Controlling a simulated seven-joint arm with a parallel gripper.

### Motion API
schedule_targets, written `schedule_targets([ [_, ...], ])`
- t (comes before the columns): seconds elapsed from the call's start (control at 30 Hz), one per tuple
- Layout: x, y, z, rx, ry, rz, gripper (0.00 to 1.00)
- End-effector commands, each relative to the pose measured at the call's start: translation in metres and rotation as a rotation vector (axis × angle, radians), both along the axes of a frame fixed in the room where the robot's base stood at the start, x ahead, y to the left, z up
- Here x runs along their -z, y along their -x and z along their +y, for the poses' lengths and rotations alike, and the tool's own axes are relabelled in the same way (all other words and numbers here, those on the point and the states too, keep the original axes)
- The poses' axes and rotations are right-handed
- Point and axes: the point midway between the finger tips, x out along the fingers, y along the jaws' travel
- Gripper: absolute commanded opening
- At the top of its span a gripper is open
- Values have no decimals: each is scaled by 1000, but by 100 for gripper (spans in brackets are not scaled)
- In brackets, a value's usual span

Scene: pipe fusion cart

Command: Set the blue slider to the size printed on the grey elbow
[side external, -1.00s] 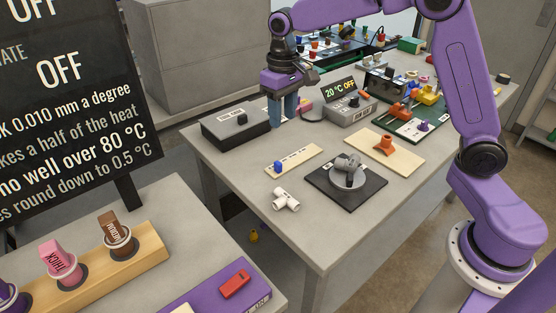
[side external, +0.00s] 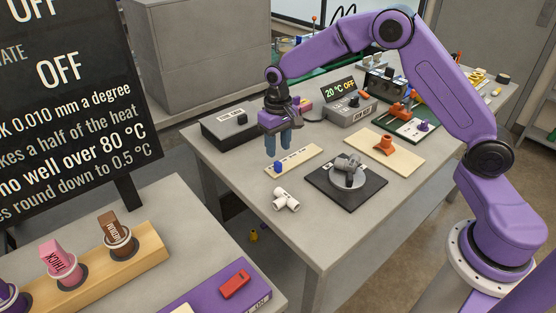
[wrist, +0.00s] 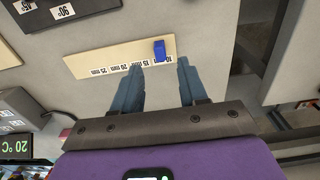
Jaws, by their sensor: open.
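The blue slider (side external: 278,167) sits near the left end of a pale scale board (side external: 300,157) on the table. In the wrist view the blue slider (wrist: 159,50) stands by the end of the scale, next to the 10 mark. The other printed marks read 15, 20 and 25 mm. The grey elbow (side external: 346,164) rests on a round grey plate on a black base; its printed size is too small to read. My gripper (side external: 278,152) is open and empty, pointing down above the slider's end of the board. Its fingers (wrist: 160,82) show apart in the wrist view.
A white tee fitting (side external: 286,200) lies in front of the board. A black-topped box (side external: 236,126) stands behind, and a control box reading 20 °C OFF (side external: 350,108) is at the back. An orange fitting (side external: 385,143) stands on a tan board to the right.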

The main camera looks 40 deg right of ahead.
Motion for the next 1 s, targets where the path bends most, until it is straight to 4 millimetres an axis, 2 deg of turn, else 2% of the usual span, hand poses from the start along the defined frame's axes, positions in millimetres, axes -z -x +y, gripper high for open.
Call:
schedule_targets([
  [0.1, 22, 1, -1, 0, 2, 4, 43],
  [0.3, 47, 0, 0, 1, 0, 1, 43],
  [0.5, 57, 0, 0, 0, 0, 1, 43],
  [0.77, 58, 0, 0, 0, 0, 0, 43],
  [0.8, 57, 0, 0, 0, 0, 0, 30],
  [0.9, 57, 0, 0, 0, 0, 0, 0],
  [1.0, 57, 0, 0, 0, 0, 0, 0],
])
